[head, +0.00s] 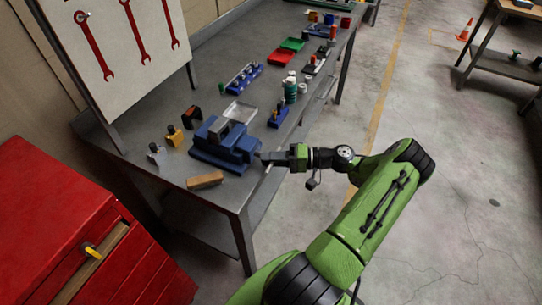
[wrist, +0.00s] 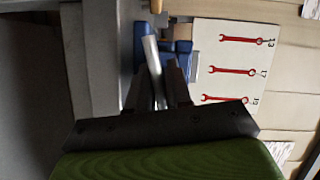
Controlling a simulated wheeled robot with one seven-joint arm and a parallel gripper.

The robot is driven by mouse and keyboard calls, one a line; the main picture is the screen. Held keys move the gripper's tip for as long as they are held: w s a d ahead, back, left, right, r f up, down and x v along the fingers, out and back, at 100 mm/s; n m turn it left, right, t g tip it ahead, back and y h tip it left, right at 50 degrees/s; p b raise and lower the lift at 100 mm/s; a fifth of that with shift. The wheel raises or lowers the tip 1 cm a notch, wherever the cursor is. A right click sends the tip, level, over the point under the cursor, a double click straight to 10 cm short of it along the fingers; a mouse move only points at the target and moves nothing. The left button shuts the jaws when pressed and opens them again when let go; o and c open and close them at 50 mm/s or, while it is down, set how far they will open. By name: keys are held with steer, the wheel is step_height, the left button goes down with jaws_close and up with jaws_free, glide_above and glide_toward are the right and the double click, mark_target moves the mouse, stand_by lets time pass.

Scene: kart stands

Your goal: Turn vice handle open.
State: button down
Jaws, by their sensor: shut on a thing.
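The blue vice (head: 208,154) sits near the front edge of the grey bench. In the wrist view it shows in part behind the fingers (wrist: 182,47). Its handle is a pale metal bar (wrist: 151,52), which runs tilted between my fingers and past them. In the head view a short piece of the handle (head: 268,169) shows below the fingertips. My gripper (head: 264,158) comes from the right, beside the vice's front end. It is shut on the handle, and its fingers (wrist: 158,90) hide part of the bar in the wrist view.
A wooden block (head: 205,180) lies on the bench (head: 215,203) near the vice. Small clamps (head: 174,136) stand behind it. Trays and bottles (head: 291,89) line the bench further back. A red cabinet (head: 60,215) stands at left. The floor at right is mostly clear.

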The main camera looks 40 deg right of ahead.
steer(key=m+t+y, duration=0.1)
steer(key=m, duration=0.3)
steer(key=shift+f, duration=0.1)
steer(key=shift+m, duration=0.4)
steer(key=c, duration=1.1)
jaws_free()
steer(key=shift+t, duration=0.3)
steer(key=shift+o, duration=0.2)
steer(key=b+v, duration=0.3)
steer(key=v, duration=1.2)
steer(key=shift+s+d, duration=0.25)
steer(key=shift+d, duration=0.1)
